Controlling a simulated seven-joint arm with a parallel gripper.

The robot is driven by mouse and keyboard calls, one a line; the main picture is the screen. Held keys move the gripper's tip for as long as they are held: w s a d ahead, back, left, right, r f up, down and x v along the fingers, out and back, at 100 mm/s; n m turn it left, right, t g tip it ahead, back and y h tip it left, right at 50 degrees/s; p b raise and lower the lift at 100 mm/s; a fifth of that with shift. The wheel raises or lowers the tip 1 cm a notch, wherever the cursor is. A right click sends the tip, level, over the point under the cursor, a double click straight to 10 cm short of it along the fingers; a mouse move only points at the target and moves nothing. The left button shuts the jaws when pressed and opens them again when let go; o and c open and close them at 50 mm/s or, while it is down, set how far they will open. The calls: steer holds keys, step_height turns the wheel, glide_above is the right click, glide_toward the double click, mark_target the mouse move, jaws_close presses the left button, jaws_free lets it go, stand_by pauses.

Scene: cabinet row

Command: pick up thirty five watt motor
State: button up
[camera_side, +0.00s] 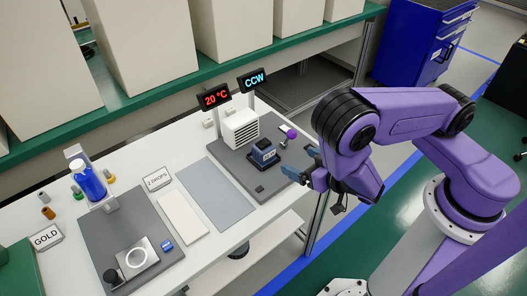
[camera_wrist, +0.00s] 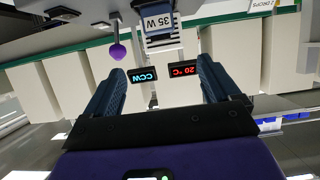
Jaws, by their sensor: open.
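In the upside-down wrist view, the motor (camera_wrist: 160,22) shows a white "35 W" label at the top of the picture. My gripper (camera_side: 302,164) is open and empty, to the right of the motor and apart from it. In the wrist view the two blue fingers of my gripper (camera_wrist: 162,72) are spread wide, with nothing between them.
A purple-knobbed lever (camera_side: 291,133) stands close to the motor. Behind are a white vented box (camera_side: 240,126), a red "20 °C" display (camera_side: 215,97) and a blue "CCW" display (camera_side: 254,81). A blue bottle (camera_side: 88,182) is far left. The plain grey mat (camera_side: 215,193) is clear.

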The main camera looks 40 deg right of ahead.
mark_target(267, 148)
steer(key=shift+x, duration=8.65)
steer(key=c, duration=1.5)
